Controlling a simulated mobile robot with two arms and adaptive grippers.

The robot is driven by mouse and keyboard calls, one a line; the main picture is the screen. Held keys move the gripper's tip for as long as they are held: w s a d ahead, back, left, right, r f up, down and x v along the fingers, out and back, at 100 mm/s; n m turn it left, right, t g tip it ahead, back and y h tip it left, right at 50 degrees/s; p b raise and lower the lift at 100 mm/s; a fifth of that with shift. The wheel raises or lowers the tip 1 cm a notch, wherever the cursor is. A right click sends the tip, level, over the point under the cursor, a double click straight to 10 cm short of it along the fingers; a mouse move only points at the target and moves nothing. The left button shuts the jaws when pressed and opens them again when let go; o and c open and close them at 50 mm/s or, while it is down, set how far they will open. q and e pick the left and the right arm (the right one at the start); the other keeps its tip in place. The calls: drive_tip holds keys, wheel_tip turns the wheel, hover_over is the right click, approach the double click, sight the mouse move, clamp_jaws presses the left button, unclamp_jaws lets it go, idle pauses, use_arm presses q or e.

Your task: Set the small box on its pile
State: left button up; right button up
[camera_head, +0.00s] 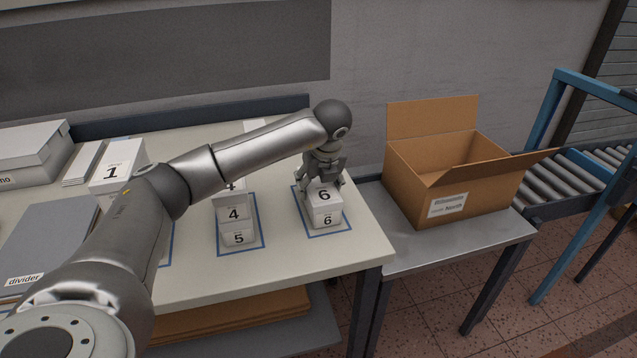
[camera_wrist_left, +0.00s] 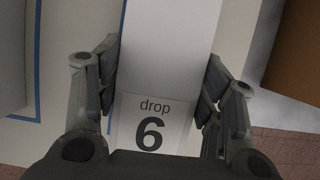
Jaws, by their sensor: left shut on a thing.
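A small white box labelled 6 (camera_head: 324,194) is between the fingers of my left gripper (camera_head: 322,183). In the left wrist view the same box (camera_wrist_left: 150,140) reads "drop 6", and the fingers of the left gripper (camera_wrist_left: 158,100) press on both its sides. Directly below it in the head view is another white box marked 6 (camera_head: 327,220), inside a blue outlined square (camera_head: 310,234). The held box looks lined up over the lower one; whether they touch I cannot tell. My right gripper is not in view.
A stack of white boxes marked 4 and 5 (camera_head: 236,226) stands to the left in its own blue square. A box marked 1 (camera_head: 110,175) and a grey divider (camera_head: 45,240) lie farther left. An open cardboard carton (camera_head: 455,175) stands right, on a lower metal table (camera_head: 410,255).

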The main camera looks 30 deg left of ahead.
use_arm(q)
drive_tip(key=shift+f, duration=0.2)
drive_tip(key=o, duration=1.1)
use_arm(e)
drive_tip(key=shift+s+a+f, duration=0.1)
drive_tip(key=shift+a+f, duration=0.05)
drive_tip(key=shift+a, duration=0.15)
use_arm(q)
drive_tip(key=shift+d+r, duration=0.1)
drive_tip(key=shift+r, duration=0.35)
drive_tip(key=v, duration=1.1)
drive_tip(key=shift+s+d+r+b, duration=0.1)
drive_tip(key=shift+s+r+b, duration=0.15)
drive_tip(key=shift+b, duration=0.1)
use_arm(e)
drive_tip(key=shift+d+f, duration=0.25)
use_arm(q)
drive_tip(key=shift+f, duration=0.1)
